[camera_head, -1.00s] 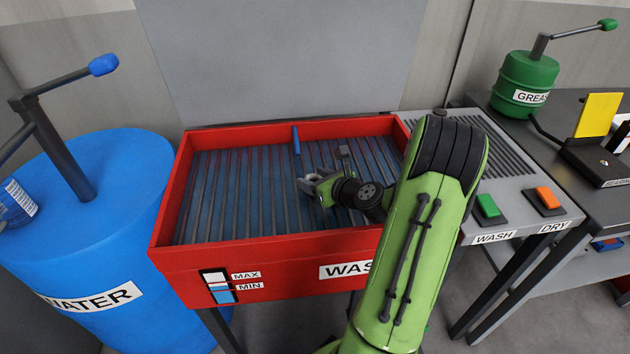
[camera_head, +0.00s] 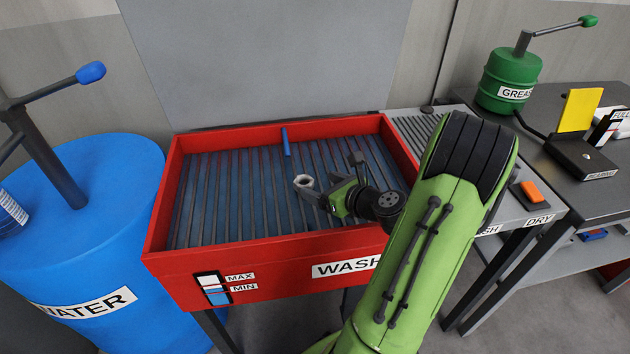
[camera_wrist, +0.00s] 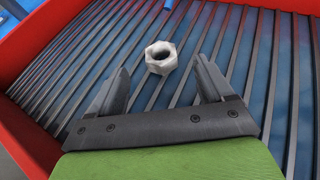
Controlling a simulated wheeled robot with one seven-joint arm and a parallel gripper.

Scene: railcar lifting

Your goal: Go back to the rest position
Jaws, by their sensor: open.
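A pale grey hex nut (camera_head: 303,181) lies on the dark slats of the red wash basin (camera_head: 250,262). The wrist view shows the nut (camera_wrist: 161,57) just beyond the fingertips, with its hole visible. My gripper (camera_head: 318,188) is over the slats, right beside the nut in the head view. Its two fingers are spread wide and empty in the wrist view (camera_wrist: 160,70), and neither seems to touch the nut.
A blue water barrel (camera_head: 90,200) with a pump handle stands at the left. A grey panel with an orange DRY button (camera_head: 531,192) adjoins the basin at the right. A green grease can (camera_head: 505,80) and a yellow plate (camera_head: 580,110) are on the bench beyond.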

